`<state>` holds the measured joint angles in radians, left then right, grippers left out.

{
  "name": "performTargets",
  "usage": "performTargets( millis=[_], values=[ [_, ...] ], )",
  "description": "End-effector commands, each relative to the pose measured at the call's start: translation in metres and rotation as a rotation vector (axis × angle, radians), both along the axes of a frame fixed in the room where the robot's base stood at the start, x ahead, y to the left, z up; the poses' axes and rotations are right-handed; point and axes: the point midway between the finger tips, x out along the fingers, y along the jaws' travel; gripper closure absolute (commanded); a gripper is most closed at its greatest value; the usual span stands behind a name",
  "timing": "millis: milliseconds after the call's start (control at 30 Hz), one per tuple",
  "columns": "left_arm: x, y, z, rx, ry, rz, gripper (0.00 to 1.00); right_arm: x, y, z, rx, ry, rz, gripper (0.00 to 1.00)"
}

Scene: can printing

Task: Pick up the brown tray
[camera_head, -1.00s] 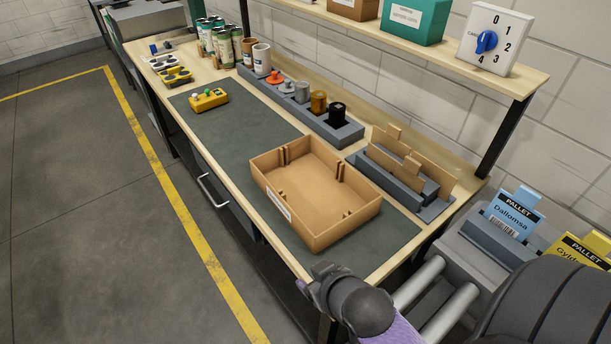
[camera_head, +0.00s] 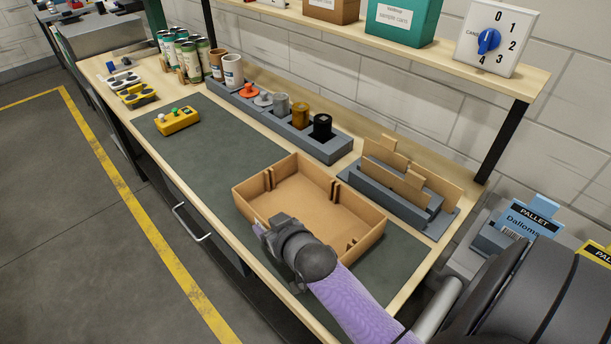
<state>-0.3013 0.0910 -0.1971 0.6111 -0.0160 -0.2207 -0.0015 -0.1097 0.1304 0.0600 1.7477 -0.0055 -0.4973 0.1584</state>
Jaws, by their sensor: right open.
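The brown tray (camera_head: 310,195) is an open, shallow box with low slotted walls, and it looks empty. It sits on the dark green mat on the workbench, near the front right. My right gripper (camera_head: 262,228) is at the tray's near left wall, in front of the white label side. My wrist and purple forearm cover the tray's near corner and part of its front wall. The fingertips are small and partly hidden, and I cannot tell whether they touch the wall. My left gripper is not in view.
A grey rack with brown dividers (camera_head: 407,172) stands right of the tray. A grey holder with coloured pots (camera_head: 321,127) lies behind it. A yellow button box (camera_head: 177,120) and several cans (camera_head: 190,55) stand further left.

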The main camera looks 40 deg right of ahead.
Motion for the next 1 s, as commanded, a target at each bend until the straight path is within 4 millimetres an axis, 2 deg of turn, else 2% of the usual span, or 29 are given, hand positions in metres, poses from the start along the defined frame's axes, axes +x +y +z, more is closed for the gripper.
performTargets(
  millis=[167,200,500,1000],
  values=[
    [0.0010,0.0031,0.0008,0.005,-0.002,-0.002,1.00,0.0005,0.0000,0.0003,0.000,0.001,0.000,0.31],
    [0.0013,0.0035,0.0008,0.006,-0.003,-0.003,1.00,0.0005,0.0000,0.0003,0.000,0.001,0.000,0.35],
    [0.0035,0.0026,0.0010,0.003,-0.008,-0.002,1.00,0.0003,0.0002,0.0003,0.000,0.001,0.000,0.98],
    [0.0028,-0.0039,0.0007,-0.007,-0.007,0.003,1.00,0.0001,0.0001,0.0002,-0.001,0.002,0.000,1.00]
  ],
)
